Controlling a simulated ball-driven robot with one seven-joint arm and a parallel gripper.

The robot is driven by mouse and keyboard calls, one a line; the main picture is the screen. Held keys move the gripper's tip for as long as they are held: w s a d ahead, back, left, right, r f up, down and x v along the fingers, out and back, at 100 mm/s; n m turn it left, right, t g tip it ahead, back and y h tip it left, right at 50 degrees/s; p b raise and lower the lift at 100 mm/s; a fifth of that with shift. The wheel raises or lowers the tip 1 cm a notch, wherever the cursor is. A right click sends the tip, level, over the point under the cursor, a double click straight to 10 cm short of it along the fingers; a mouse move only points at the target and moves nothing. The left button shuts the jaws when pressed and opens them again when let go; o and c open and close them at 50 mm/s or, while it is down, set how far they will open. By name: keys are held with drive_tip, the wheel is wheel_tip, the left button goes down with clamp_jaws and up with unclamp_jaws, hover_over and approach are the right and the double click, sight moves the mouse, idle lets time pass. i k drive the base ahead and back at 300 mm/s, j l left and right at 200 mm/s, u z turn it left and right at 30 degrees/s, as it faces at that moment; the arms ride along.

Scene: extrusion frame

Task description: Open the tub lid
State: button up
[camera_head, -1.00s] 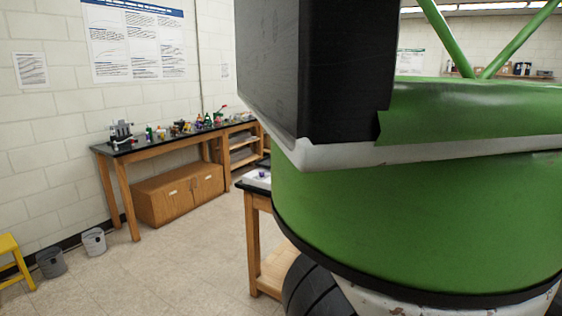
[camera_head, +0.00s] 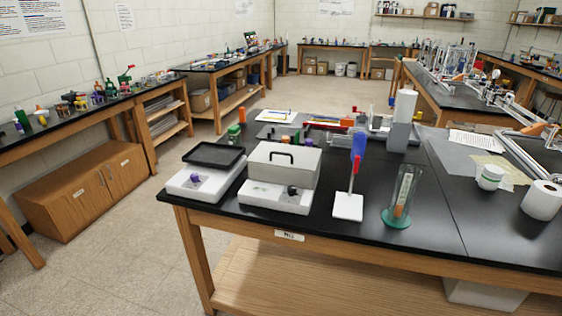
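A small white tub (camera_head: 490,177) with a green band stands upright near the right end of the black-topped bench (camera_head: 350,222). Its top looks white and closed, but it is too small to make out the lid's edge. My gripper and arm are not in view.
A white paper roll (camera_head: 541,199) stands right of the tub, beside papers (camera_head: 475,140) and a metal frame (camera_head: 530,160). To the left stand a glass cylinder (camera_head: 402,195), a blue-and-red item on a white stand (camera_head: 348,206), a grey box with a black handle (camera_head: 284,166) and a balance (camera_head: 205,180). Floor shows at left.

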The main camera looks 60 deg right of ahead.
sight(286, 150)
drive_tip(key=z, duration=1.05)
